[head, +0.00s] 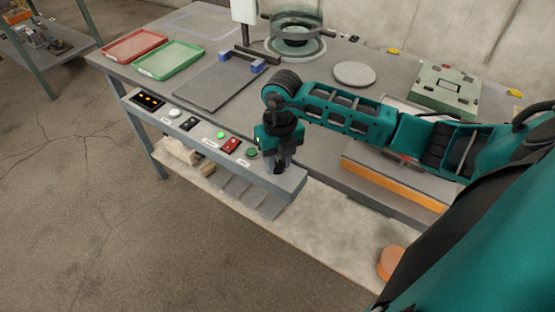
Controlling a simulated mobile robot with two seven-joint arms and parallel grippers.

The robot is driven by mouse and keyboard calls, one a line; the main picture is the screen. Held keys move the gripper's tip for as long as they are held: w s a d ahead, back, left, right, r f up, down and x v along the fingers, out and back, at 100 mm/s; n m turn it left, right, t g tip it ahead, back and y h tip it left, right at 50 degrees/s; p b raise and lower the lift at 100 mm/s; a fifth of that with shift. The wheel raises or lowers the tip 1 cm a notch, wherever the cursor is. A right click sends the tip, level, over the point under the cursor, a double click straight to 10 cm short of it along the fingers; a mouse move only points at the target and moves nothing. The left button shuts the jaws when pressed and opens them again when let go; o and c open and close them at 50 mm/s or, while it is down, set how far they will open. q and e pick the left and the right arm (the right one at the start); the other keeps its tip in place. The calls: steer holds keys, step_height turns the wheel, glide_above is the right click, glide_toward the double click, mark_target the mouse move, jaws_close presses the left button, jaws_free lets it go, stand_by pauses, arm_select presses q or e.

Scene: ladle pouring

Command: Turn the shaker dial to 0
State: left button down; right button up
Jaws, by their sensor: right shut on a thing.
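My right gripper (279,168) points down at the right end of the grey control panel (290,187) along the bench's front edge. It is shut on a small dark part there, which I take for the shaker dial. The fingers hide the dial almost fully, so its number and pointer cannot be read. My left gripper is not in view.
The panel also carries a display with yellow lights (148,99), a white button (174,113), a red switch (231,146) and a green button (252,153) close left of the gripper. Red (134,46) and green trays (168,60) lie at the back left.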

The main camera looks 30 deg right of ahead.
mark_target(278, 161)
steer(key=n+b, duration=0.2)
steer(key=n, duration=0.2)
steer(key=shift+w+n, duration=0.1)
steer(key=shift+n, duration=0.3)
steer(key=shift+n+b, duration=0.95)
steer(key=shift+n, duration=0.65)
steer(key=o, duration=0.7)
steer(key=shift+o, duration=0.2)
step_height(278, 161, up, 13)
steer(key=shift+d, duration=0.25)
steer(key=shift+w, duration=0.15)
